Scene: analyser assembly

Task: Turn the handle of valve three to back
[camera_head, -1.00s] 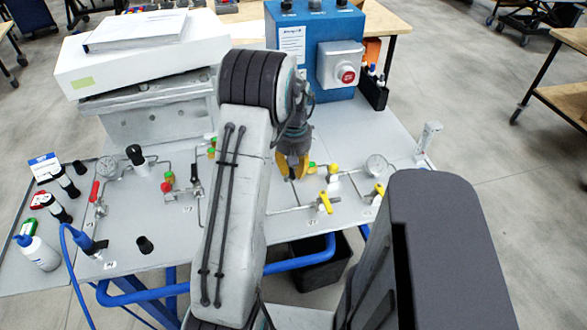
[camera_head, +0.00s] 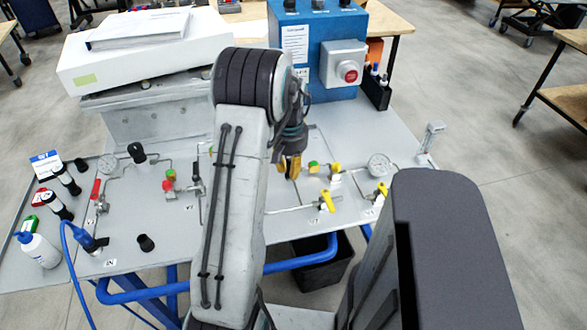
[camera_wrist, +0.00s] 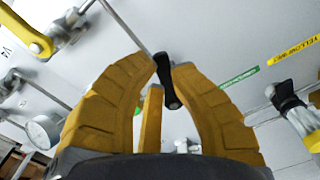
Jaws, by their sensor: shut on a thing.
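My gripper (camera_head: 290,167) points down over the right half of the grey bench panel, its yellow fingers close together. In the wrist view, my gripper (camera_wrist: 163,66) has its fingertips closed around a black handle (camera_wrist: 170,90). The handle's lower end shows between the fingers. In the head view this handle is hidden by my gripper and arm. I cannot read a number that marks it as valve three. Yellow-handled valves (camera_head: 326,201) stand just right of my gripper; one yellow handle (camera_wrist: 28,36) also shows at the upper left in the wrist view.
A pressure gauge (camera_head: 379,165) and thin pipes stand to the right of my gripper. A blue box with a red button (camera_head: 349,76) is behind. A white case (camera_head: 150,55) stands at the back left. More valves, including one with a red handle (camera_head: 96,189), are at the left.

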